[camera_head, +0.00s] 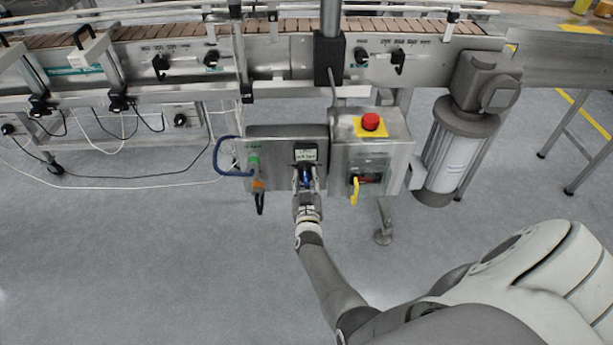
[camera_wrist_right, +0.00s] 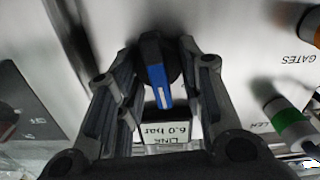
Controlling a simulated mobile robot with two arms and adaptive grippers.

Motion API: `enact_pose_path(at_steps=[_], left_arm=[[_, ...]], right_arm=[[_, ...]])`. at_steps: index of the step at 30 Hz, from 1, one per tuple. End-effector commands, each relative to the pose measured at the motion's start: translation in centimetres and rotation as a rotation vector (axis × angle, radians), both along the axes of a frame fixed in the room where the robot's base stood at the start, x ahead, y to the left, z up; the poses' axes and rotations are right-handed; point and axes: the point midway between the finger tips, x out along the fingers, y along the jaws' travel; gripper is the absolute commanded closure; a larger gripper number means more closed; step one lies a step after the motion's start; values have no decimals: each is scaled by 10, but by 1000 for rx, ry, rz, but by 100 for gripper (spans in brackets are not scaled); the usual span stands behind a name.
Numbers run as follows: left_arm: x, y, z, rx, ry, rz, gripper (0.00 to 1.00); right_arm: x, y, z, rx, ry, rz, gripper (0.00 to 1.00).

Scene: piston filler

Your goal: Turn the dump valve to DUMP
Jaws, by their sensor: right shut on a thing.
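The dump valve appears as a blue and black knob (camera_head: 306,177) on the front of a grey metal panel, just below a small dark display. In the right wrist view the blue knob (camera_wrist_right: 157,84) has a white line on its handle, and the handle points down in that picture. My right gripper (camera_head: 307,184) is shut on the knob, with one finger on each side of it. In the right wrist view the fingers (camera_wrist_right: 155,85) flank it closely. No DUMP label can be read. My left gripper is not in view.
The display (camera_wrist_right: 170,134) reads "LINE 6.0 bar". Beside it are green and orange fittings (camera_head: 255,164) and a blue hose (camera_head: 220,158). To the right is a box with a red button (camera_head: 370,121) and a yellow handle (camera_head: 355,190). A conveyor (camera_head: 280,50) runs behind.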

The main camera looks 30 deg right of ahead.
Motion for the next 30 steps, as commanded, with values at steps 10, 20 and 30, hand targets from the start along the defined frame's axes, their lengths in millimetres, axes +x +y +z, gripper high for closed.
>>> enact_pose_path(at_steps=[10,20,30], left_arm=[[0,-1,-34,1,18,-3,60],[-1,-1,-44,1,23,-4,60],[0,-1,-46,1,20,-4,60]], right_arm=[[1,2,0,-274,170,0,88],[2,3,-2,-474,292,0,88],[2,4,-2,-568,349,1,88]])
